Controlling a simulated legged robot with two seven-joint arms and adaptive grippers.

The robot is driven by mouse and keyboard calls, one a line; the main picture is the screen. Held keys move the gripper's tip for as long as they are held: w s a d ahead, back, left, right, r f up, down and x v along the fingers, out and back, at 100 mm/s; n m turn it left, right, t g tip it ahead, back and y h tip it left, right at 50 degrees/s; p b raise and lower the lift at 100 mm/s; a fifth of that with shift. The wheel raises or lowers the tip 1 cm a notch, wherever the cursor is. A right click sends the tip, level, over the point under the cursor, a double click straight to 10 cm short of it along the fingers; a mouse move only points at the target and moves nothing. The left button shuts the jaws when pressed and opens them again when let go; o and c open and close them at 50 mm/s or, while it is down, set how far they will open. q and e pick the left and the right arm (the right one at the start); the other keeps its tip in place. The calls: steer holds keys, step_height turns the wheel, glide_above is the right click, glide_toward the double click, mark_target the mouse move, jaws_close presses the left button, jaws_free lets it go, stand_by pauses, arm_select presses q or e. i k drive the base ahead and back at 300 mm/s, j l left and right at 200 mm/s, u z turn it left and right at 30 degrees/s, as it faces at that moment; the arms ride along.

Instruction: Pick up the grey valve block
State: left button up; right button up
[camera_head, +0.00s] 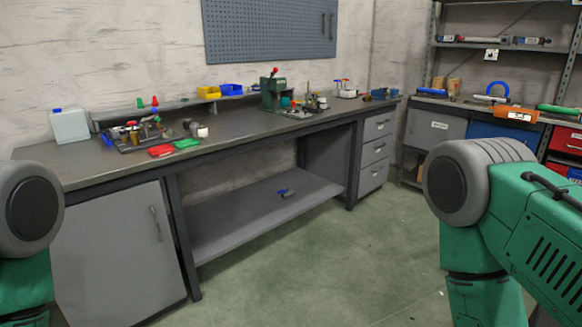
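A small grey piece with a blue part (286,192) lies alone on the lower shelf under the bench. It may be the grey valve block, but it is too small to tell. Small dark grey parts (190,126) on the bench top, beside a white cylinder (202,132), could also be it. Green and grey links of my two arms show at the left and right edges. Neither of my grippers is in the picture.
The long workbench (240,122) holds a white canister (70,125), a red tray (161,151), a green tray (187,143) and a green machine (276,93). A grey cabinet (115,250) is at left, drawers (375,150) at right. Floor in front is clear.

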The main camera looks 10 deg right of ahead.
mark_target(504, 39)
steer(key=i+j+u, duration=0.15)
steer(key=i, duration=0.2)
steer(key=i+u, duration=0.15)
steer(key=i, duration=0.25)
steer(key=i+z, duration=0.25)
steer(key=z, duration=0.15)
steer(key=i+z, duration=0.25)
steer(key=z, duration=0.15)
steer(key=i+j+z, duration=0.1)
steer(key=i+z, duration=0.15)
steer(key=z, duration=0.15)
steer(key=i+l+z, duration=0.25)
steer(key=i+z, duration=0.2)
steer(key=i, duration=0.35)
steer(key=i+z, duration=0.45)
steer(key=i, duration=0.35)
steer(key=i+j, duration=0.15)
steer(key=i, duration=0.5)
steer(key=i+j, duration=0.15)
steer(key=i, duration=0.45)
steer(key=i+j, duration=0.15)
steer(key=i, duration=0.5)
steer(key=i+j, duration=0.15)
steer(key=i+j+z, duration=0.1)
steer(key=i+z, duration=0.2)
steer(key=i, duration=0.25)
steer(key=i+j+z, duration=0.3)
steer(key=i, duration=0.2)
steer(key=l, duration=0.1)
